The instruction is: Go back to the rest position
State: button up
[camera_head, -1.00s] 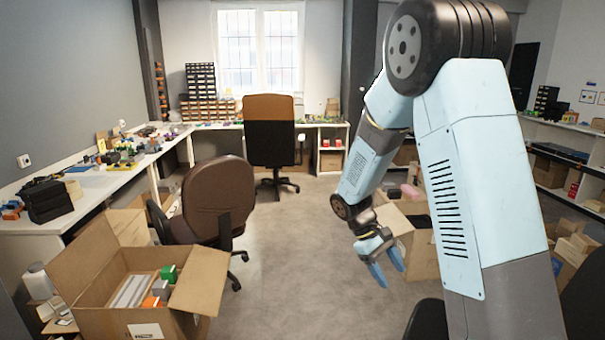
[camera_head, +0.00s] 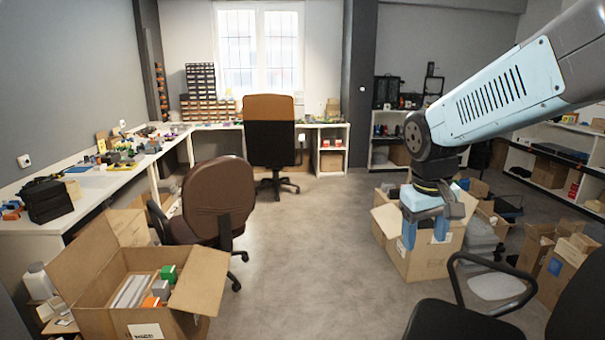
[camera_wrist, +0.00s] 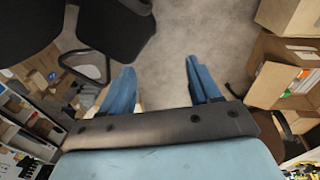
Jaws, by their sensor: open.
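My gripper (camera_head: 425,232) hangs from the arm at the right of the head view, with its two blue fingers pointing down and apart. In that view it overlaps an open cardboard carton (camera_head: 428,258) on the floor behind it. I cannot tell the distance between them. In the wrist view my gripper (camera_wrist: 160,90) shows both blue fingers spread wide, with grey floor (camera_wrist: 175,50) between them and nothing held.
A black armrest chair (camera_head: 470,318) stands at the lower right, near my arm. An open carton with items (camera_head: 140,325) is at the lower left. A brown chair (camera_head: 215,200) and a desk chair (camera_head: 270,140) stand left of centre. The middle floor (camera_head: 310,250) is clear.

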jog(key=s+r+m+t+y, duration=0.1)
jog(key=s+r+t, duration=0.3)
jog(key=s, duration=0.5)
jog(key=shift+s+a+r+m, duration=0.25)
jog(key=shift+r+m, duration=0.35)
jog(key=shift+r, duration=0.35)
jog(key=shift+c, duration=0.2)
